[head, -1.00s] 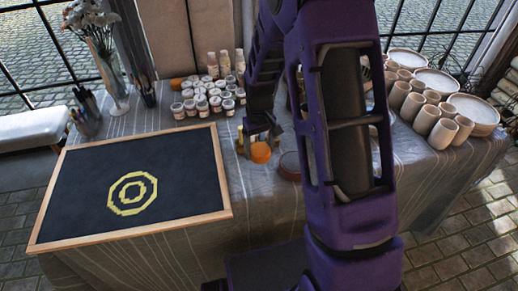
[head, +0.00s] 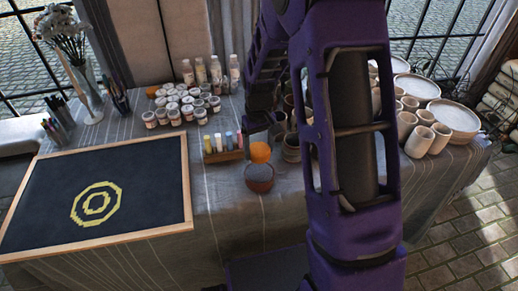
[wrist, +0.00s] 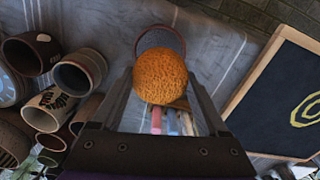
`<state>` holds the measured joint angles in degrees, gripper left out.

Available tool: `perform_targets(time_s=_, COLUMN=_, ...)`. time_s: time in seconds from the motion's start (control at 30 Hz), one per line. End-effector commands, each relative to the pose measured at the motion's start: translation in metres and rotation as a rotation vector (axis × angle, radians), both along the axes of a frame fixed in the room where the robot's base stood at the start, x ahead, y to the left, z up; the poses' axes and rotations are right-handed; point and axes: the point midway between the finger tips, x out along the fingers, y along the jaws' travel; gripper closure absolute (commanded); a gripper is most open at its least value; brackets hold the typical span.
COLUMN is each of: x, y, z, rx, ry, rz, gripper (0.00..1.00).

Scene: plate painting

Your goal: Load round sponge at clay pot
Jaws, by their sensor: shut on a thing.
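My gripper (wrist: 162,108) is shut on the round orange sponge (wrist: 162,78), which sits between the fingertips. In the head view the sponge (head: 260,152) hangs at the end of my arm, just above and behind the clay pot (head: 259,182) in the picture. The pot is a small reddish-brown open pot with a grey inside, standing on the cloth-covered table. In the wrist view the rim of the pot (wrist: 161,30) shows beyond the sponge, which overlaps part of it. Whether the sponge touches the pot cannot be told.
A holder with coloured sticks (head: 222,145) stands left of the sponge. A framed black board (head: 95,205) with yellow rings lies further left. Several paint jars (head: 178,105) stand behind. Cups (head: 418,138) and plates (head: 453,116) are at the right; more mugs (wrist: 78,72) lie close by.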

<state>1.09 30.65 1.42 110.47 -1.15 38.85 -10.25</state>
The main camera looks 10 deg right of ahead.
Motion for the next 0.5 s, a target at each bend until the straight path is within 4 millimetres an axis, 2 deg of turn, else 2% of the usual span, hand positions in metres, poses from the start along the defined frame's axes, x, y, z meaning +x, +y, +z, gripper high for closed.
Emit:
perform_targets(time_s=0.27, x=0.000, y=0.000, z=-0.012, rx=0.000, ry=0.001, rz=0.000, gripper=0.67)
perform_targets(time_s=0.5, x=0.000, y=0.000, z=-0.036, rx=0.000, ry=0.000, rz=0.000, gripper=0.67)
